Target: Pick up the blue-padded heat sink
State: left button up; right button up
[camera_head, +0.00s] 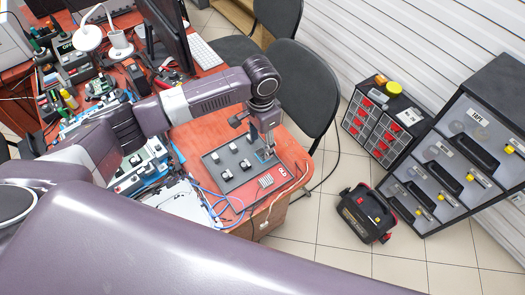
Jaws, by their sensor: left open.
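My left gripper (266,146) comes down from above over the right part of a dark grey board (236,185) on the wooden desk. It is open. A small blue-edged piece (262,156), which looks like the blue-padded heat sink, lies on the board right at the fingertips. The gripper partly hides it, and I cannot tell whether the fingers touch it. A silver finned part (265,181) lies nearer the front of the board. Several small black-and-white parts stand on the board's left half. My right gripper is not in view.
The desk (205,137) is crowded at the left with tools, circuit boards and a monitor (172,35). Blue and white cables run beside the board. A dark chair (305,85) stands close behind the desk. Drawer cabinets (375,125) and a black-red case (367,213) stand at the right.

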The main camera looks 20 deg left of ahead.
aim_at(262, 153)
pick_arm(q)
jog(key=shift+f, duration=0.65)
jog(key=f, duration=0.2)
jog(key=shift+w+f+p, duration=0.3)
jog(key=shift+f+p, duration=0.05)
jog(key=shift+p, duration=0.05)
jog(key=shift+f, duration=0.5)
jog(key=c, duration=0.9)
jog(key=shift+c, duration=1.4)
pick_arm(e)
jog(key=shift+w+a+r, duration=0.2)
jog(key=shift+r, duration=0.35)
